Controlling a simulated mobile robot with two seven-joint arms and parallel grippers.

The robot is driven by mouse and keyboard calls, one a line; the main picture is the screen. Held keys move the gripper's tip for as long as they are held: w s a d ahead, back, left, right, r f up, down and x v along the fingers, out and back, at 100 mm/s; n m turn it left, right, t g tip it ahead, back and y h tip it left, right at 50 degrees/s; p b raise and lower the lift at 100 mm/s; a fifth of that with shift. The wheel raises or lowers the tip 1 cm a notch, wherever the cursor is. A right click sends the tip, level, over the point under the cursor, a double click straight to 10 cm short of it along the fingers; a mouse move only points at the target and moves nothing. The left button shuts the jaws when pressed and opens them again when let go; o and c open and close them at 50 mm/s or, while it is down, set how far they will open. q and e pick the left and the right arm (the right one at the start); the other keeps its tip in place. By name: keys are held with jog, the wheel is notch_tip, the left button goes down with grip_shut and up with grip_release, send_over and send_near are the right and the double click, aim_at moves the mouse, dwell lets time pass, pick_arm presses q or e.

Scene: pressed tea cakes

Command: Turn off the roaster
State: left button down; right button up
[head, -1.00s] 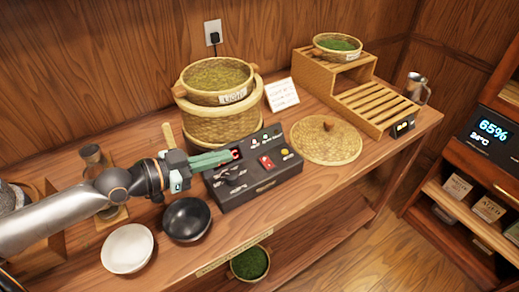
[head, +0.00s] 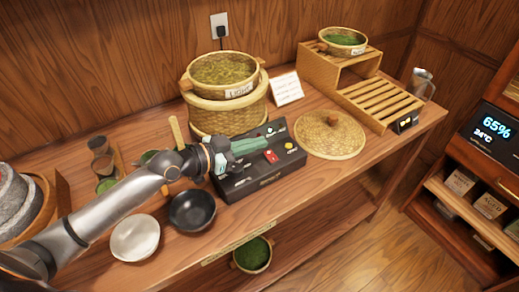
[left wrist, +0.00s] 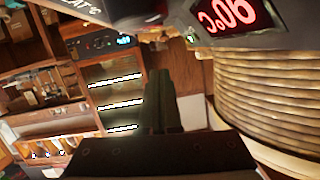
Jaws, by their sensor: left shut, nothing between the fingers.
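The roaster's dark control box (head: 262,180) sits on the wooden bench, with a red switch (head: 270,157), a yellow button (head: 288,145) and several small knobs on its top. The left wrist view shows the red-digit display (left wrist: 235,15) and the shut fingers (left wrist: 163,100). My right gripper is not in view.
A woven lid (head: 335,138) lies right of the box. A slatted wooden stand (head: 375,100) is at the back right. A black bowl (head: 192,211) and a white bowl (head: 135,238) stand at the front left. A white card (head: 286,88) stands behind the box.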

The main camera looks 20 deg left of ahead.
aim_at(260, 160)
pick_arm(q)
jog(key=shift+x, duration=0.9)
notch_tip(260, 160, down, 3)
jog(key=shift+a+r+b, duration=0.1)
jog(key=shift+b, duration=0.3)
jog(key=shift+a+f, duration=0.1)
jog(key=shift+f, duration=0.5)
